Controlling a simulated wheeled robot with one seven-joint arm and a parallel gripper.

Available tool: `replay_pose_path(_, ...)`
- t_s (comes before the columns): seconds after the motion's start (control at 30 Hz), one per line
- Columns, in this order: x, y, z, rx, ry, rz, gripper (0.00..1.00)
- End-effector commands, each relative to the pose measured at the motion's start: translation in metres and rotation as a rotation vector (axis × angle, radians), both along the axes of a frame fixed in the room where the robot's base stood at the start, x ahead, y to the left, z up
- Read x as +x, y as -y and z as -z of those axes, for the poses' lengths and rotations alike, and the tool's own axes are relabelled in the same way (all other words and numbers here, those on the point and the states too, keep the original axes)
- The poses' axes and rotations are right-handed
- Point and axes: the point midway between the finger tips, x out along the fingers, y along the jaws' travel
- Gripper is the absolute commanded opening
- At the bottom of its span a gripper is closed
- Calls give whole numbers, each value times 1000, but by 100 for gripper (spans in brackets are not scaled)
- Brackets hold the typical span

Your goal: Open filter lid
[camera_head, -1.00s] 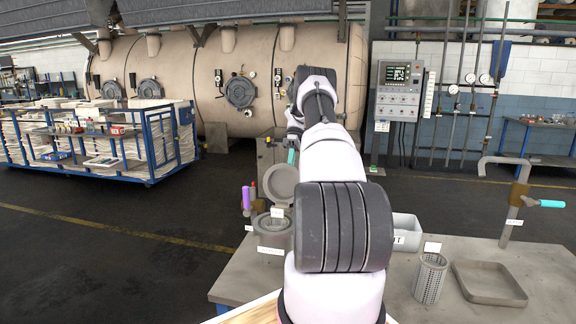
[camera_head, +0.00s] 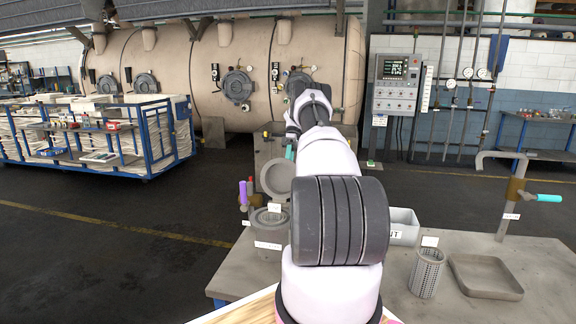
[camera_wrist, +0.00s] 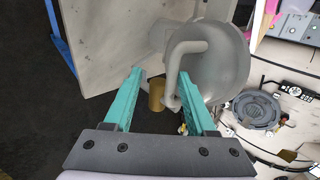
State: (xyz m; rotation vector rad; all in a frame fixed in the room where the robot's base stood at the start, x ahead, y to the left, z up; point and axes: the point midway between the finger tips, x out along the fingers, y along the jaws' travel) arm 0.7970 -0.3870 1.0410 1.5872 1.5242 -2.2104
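The round grey filter lid (camera_head: 278,178) stands tilted up above the filter housing (camera_head: 270,228) on the bench, so the housing mouth is uncovered. In the wrist view the lid (camera_wrist: 222,65) fills the upper right, and its curved grey handle (camera_wrist: 172,80) reaches toward my teal fingers. My gripper (camera_wrist: 160,74) is open, with the fingers well apart. The handle's bent end is near the right finger; I cannot tell whether it touches. In the head view my gripper (camera_head: 290,150) shows only as a bit of teal beside the lid, mostly hidden by my arm.
A purple-handled valve (camera_head: 244,194) stands left of the housing. A grey bin (camera_head: 404,226), a perforated basket (camera_head: 427,272) and a shallow tray (camera_head: 485,277) are on the bench (camera_head: 390,290). A pipe with a teal handle (camera_head: 540,198) rises at right. Dark floor lies left.

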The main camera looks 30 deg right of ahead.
Motion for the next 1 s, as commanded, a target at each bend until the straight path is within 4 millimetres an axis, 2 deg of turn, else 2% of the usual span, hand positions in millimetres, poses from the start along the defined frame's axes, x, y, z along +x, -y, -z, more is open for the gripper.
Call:
replay_pose_path(0.63,-1,-1,-4,-4,6,3,47)
replay_pose_path(1.0,-10,-13,-28,-97,99,0,47)
